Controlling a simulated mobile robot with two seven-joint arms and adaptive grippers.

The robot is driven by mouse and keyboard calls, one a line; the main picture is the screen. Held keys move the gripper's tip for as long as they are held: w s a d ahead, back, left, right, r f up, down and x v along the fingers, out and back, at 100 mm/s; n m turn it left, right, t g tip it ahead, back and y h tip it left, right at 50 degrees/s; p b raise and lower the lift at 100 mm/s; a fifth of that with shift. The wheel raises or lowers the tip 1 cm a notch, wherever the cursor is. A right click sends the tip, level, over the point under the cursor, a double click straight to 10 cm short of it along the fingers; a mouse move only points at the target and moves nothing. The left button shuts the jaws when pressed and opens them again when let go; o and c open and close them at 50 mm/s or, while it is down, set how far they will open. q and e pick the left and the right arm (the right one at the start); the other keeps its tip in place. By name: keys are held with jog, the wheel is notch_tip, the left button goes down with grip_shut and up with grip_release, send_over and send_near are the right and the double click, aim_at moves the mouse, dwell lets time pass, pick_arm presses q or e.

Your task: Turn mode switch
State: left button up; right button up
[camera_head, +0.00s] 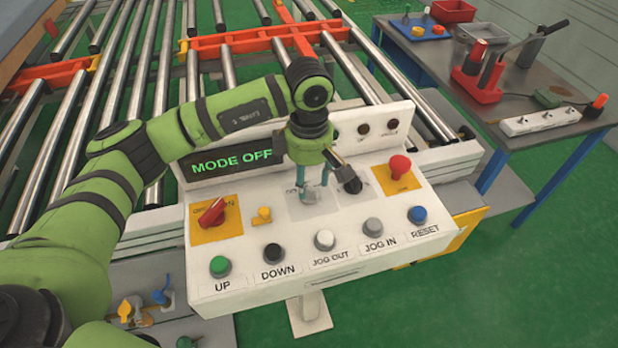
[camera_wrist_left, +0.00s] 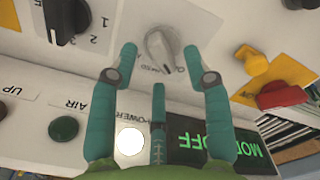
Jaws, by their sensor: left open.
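The control panel (camera_head: 341,273) is a white sloped box with a display (camera_head: 231,162) that reads MODE OFF in green. My left gripper (camera_head: 312,188) hangs over the middle of the panel, its teal fingers pointing down at a pale square with a grey knob. In the left wrist view the grey rotary knob (camera_wrist_left: 161,46) lies between the open fingertips (camera_wrist_left: 160,62), with clear gaps at both sides. Its label is only partly readable. In the head view the gripper largely hides this knob. My right gripper is not in view.
A red switch (camera_head: 213,212) on a yellow plate, a small yellow knob (camera_head: 262,215), a black knob (camera_head: 352,186) and a red mushroom button (camera_head: 400,165) surround the gripper. Several push buttons line the front. Steel rollers (camera_head: 120,65) lie behind; a tool table (camera_head: 520,85) stands right.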

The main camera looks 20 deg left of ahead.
pick_arm(q)
jog(key=shift+w+f, duration=0.1)
jog(key=shift+f, duration=0.8)
grip_shut()
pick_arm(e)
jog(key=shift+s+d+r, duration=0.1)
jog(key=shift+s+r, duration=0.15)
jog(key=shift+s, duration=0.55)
